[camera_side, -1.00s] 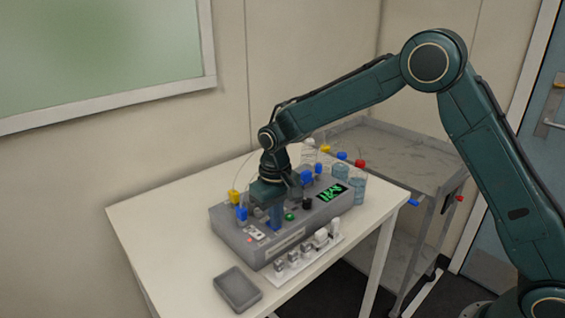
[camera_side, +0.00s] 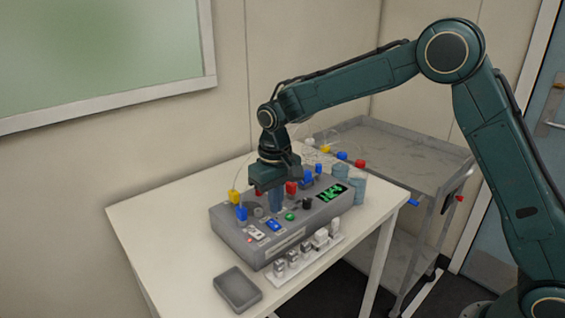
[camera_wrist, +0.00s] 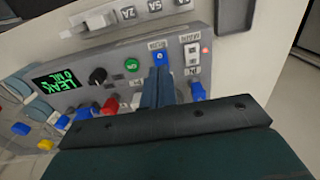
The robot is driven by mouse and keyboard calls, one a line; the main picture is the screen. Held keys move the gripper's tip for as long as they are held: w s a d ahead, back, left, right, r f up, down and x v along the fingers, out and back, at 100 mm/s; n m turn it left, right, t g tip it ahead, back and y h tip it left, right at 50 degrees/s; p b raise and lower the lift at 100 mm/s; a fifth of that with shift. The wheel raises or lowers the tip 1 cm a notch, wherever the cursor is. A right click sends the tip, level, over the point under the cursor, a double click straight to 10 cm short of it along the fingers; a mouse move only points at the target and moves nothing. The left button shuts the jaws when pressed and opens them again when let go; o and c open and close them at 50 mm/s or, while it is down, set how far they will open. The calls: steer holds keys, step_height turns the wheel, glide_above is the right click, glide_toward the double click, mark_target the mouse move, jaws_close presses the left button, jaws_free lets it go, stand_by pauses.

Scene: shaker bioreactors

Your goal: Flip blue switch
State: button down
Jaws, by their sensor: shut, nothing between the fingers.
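The blue switch (camera_side: 273,225) sits on the front panel of the grey control box (camera_side: 285,240), between a white switch and a green button. In the wrist view the blue switch (camera_wrist: 161,56) shows just beyond my fingertips, with a small pale mark on its face. I cannot tell which way it is tipped. My gripper (camera_side: 276,207) is shut and empty, pointing down over the box just behind the blue switch. In the wrist view my gripper's fingers (camera_wrist: 158,88) are pressed together, close to the switch; touching or apart is unclear.
A white switch (camera_wrist: 192,54), green button (camera_wrist: 132,65) and black knob (camera_wrist: 97,76) flank the blue switch. Red, blue and yellow fittings stand on the box top near my fingers. A row of white parts (camera_side: 305,255) and a grey tray (camera_side: 237,289) lie in front.

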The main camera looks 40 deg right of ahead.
mark_target(279, 227)
steer(key=shift+r, duration=1.2)
steer(key=s+d+r+t, duration=0.1)
steer(key=s+d+r, duration=0.2)
steer(key=s+r, duration=0.35)
steer(key=s+d+r+t, duration=0.2)
steer(key=s+d+r, duration=0.1)
steer(key=s+r, duration=0.35)
steer(key=s+d+f+t, duration=0.1)
steer(key=s+d, duration=0.1)
steer(key=s, duration=0.7)
steer(key=s+d+t, duration=0.1)
steer(key=s+d, duration=0.1)
steer(key=s, duration=0.7)
steer(key=shift+f+t, duration=0.3)
steer(key=shift+f, duration=0.05)
